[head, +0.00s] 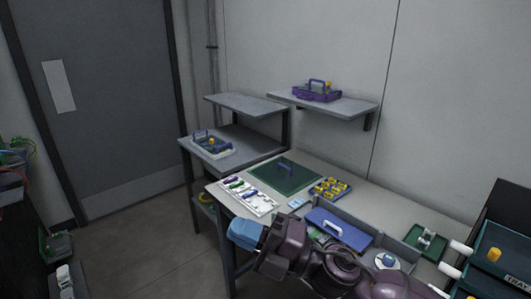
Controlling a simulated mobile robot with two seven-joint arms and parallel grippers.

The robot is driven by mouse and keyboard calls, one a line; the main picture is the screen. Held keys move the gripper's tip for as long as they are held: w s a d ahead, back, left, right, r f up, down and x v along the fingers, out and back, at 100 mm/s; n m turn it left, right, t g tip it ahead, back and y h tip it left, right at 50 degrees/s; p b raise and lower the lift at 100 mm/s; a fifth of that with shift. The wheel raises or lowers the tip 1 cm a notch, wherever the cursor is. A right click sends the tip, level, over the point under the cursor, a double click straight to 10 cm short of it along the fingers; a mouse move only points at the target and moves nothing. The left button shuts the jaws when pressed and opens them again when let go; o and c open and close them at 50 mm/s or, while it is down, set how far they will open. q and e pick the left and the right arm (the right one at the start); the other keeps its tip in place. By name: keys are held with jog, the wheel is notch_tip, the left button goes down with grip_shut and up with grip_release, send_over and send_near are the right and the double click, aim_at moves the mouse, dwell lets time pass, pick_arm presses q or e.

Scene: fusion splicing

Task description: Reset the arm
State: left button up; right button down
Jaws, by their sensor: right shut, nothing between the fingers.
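My right arm comes in from the lower right and reaches left over the near part of the workbench (392,205). My right gripper (246,233), with a light blue end, is at the bench's near left edge, close below the white tray of tools (262,207). It is shut and nothing shows in it. My arm hides part of the bench front and the near side of the blue case (350,232). My left gripper is not in view.
On the bench are a green mat (299,178) and a tray of yellow parts (322,192). A side shelf holds a blue-handled tray (205,151). A wall shelf holds a purple tray (307,97). Dark cases (511,251) stand at right. Open floor (150,262) lies left.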

jog(key=w+d+f+m+t+h, duration=0.65)
jog(key=d+m+t+h, duration=0.45)
jog(key=m, duration=0.5)
jog(key=d+f+m+h, duration=0.5)
jog(key=d+f+m, duration=0.3)
jog(key=f, duration=0.3)
jog(key=s+d+f+m+g+h, duration=0.2)
jog(key=s+d+f+m, duration=0.2)
jog(key=s+f, duration=0.5)
jog(key=s+d+f+m+g+h, duration=0.3)
jog(key=s+d+f, duration=0.5)
jog(key=s+f, duration=0.2)
jog(key=shift+s+d+m+h, duration=0.2)
jog(key=shift+s+m+h, duration=0.15)
jog(key=shift+s, duration=0.45)
jog(key=shift+f, duration=0.1)
